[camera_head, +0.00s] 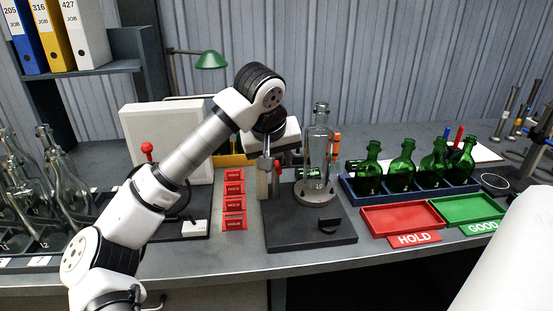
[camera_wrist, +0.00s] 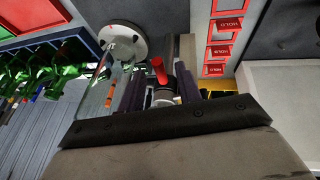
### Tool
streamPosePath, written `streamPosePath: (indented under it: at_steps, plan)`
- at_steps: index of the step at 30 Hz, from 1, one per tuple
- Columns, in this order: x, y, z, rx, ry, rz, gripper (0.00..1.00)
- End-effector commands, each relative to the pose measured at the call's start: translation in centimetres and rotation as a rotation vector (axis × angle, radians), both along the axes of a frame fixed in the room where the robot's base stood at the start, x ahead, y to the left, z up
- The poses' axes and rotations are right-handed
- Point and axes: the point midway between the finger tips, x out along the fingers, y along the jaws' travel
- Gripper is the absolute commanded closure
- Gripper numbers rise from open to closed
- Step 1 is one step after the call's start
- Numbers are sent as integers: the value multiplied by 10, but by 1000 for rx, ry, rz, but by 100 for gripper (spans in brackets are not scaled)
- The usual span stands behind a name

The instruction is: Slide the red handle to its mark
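The red handle (camera_head: 277,166) is a short red stub on the upright post of a dark-based fixture, left of the clear bottle. In the wrist view the red handle (camera_wrist: 159,70) shows between the two dark finger pads of my gripper (camera_wrist: 158,88), with a pale cylinder at its lower end. A gap shows on each side, so my gripper is open around or just in front of it; contact cannot be told. In the head view my gripper (camera_head: 267,160) is at the post, partly hidden by the wrist. I cannot make out the mark.
A clear bottle (camera_head: 318,150) stands on a round grey disc (camera_head: 316,197) on the dark base (camera_head: 300,238). Several red HOLD tags (camera_head: 234,206) lie left. A rack (camera_head: 420,193) of green bottles, a red tray (camera_head: 402,218) and a green tray (camera_head: 468,208) are right.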

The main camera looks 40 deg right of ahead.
Motion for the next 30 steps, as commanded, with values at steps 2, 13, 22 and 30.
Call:
streamPosePath:
  at_steps: [2, 13, 22, 30]
  plan:
    - [0, -1, -2, 0, 0, -1, 66]
    - [0, -1, -2, 0, 0, 0, 85]
    - [0, -1, -2, 1, 0, 0, 100]
    - [2, 0, 32, -1, -7, 3, 100]
